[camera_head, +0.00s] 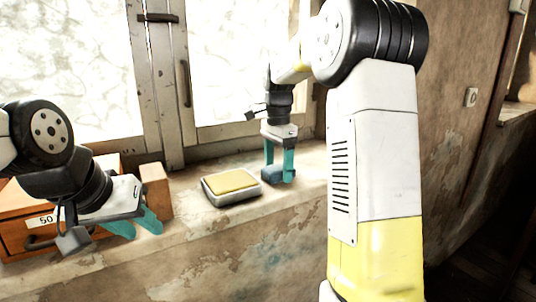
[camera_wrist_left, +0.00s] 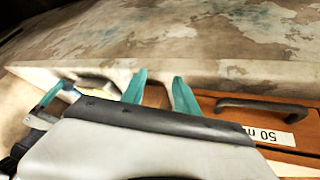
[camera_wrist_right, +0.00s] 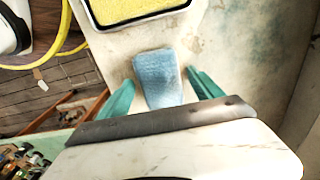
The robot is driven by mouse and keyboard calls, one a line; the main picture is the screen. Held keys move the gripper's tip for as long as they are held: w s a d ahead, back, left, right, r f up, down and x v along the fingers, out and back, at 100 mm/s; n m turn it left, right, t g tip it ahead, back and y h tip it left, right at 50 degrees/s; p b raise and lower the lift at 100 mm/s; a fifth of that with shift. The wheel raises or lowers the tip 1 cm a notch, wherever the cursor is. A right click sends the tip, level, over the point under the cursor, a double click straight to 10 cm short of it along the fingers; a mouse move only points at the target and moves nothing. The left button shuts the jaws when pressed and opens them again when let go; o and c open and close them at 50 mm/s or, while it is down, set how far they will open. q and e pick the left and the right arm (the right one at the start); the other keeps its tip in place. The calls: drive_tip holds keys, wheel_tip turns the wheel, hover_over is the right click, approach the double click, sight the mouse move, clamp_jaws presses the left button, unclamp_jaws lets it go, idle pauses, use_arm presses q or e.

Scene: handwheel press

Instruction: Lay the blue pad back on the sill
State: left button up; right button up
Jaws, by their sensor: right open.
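The blue pad (camera_head: 272,174) sits on the stone sill (camera_head: 300,190) near the window, to the right of the metal tray. My right gripper (camera_head: 279,173) is over it with its teal fingers pointing down, one on each side. In the right wrist view the blue pad (camera_wrist_right: 158,78) lies between the open fingers, with gaps at both sides. My left gripper (camera_head: 136,226) is open and empty by the front of the wooden drawer box at the left. Its spread fingers (camera_wrist_left: 160,92) also show in the left wrist view.
The metal tray with a yellow sponge-like top (camera_head: 231,184) stands on the sill left of the pad. A wooden drawer box (camera_head: 18,232) labelled 50 and a wooden block (camera_head: 156,190) are further left. The window (camera_head: 70,70) rises behind the sill. Sill at the front is clear.

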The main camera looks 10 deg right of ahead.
sight(278, 167)
wheel_tip(278, 167, up, 11)
drive_tip(key=s+n+t+y, duration=0.15)
drive_tip(key=s+n, duration=0.25)
drive_tip(key=s, duration=0.4)
drive_tip(key=s+a+f+n+t, duration=0.1)
drive_tip(key=s+f+n, duration=0.3)
drive_tip(key=s, duration=0.4)
drive_tip(key=s+a+f+n+t, duration=0.1)
drive_tip(key=s+f+n+t, duration=0.2)
drive_tip(key=s+f+n, duration=0.2)
drive_tip(key=s+n, duration=0.1)
drive_tip(key=s, duration=0.2)
drive_tip(key=shift+f+n+t+y, duration=0.3)
drive_tip(key=shift+t+y, duration=0.05)
drive_tip(key=shift+s, duration=0.1)
